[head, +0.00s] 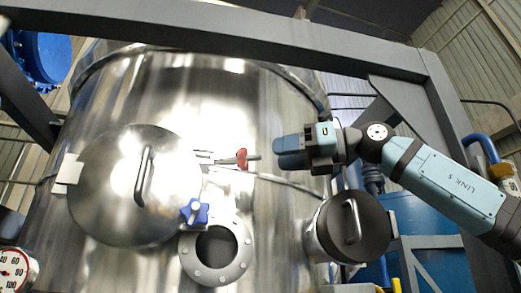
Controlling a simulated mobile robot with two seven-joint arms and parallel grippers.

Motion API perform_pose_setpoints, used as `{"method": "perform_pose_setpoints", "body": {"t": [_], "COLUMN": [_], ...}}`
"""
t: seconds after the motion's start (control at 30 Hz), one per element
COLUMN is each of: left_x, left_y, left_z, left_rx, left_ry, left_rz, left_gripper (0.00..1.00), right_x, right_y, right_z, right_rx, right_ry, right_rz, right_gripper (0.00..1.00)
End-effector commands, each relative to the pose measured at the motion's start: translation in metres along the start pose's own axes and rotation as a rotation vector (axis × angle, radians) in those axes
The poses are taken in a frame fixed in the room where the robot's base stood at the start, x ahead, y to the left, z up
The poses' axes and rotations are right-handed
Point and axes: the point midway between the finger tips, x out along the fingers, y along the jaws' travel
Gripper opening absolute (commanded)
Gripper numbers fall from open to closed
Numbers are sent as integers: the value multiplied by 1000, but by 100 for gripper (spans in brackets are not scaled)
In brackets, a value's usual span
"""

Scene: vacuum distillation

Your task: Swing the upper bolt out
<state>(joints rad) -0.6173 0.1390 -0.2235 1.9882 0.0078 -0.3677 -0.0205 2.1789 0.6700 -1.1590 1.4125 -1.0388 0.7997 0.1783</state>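A round steel hatch (112,190) with a bar handle sits on the front of the large shiny vessel (270,110). At the hatch's upper right edge is a bolt with a red knob (242,158). Its rod lies roughly level and points right, away from the hatch. A blue star knob (195,212) sits lower, at the hatch's lower right edge. My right gripper (280,153) points left, just right of the red knob, with a visible gap between them in the picture. Its fingers overlap, so their opening cannot be told. My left gripper is out of view.
A flanged round port (216,256) is below the blue knob. A second round cover with a handle (357,227) stands out below my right arm. A grey frame beam (230,32) crosses above. A pressure gauge (14,270) is at lower left.

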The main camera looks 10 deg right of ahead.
Motion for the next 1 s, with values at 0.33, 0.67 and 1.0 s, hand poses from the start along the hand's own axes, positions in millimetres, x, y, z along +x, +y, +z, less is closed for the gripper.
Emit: {"method": "perform_pose_setpoints", "body": {"t": [0.33,0.67,1.0], "left_x": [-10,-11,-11], "left_y": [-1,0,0], "left_z": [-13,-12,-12], "left_rx": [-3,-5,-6], "left_ry": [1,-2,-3], "left_rz": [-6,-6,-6], "left_gripper": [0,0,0], "right_x": [50,54,54], "right_y": [1,0,0], "right_z": [2,0,0], "right_rx": [1,2,1], "right_ry": [-1,-2,-2], "right_rz": [1,1,1], "right_gripper": [39,39,0]}}
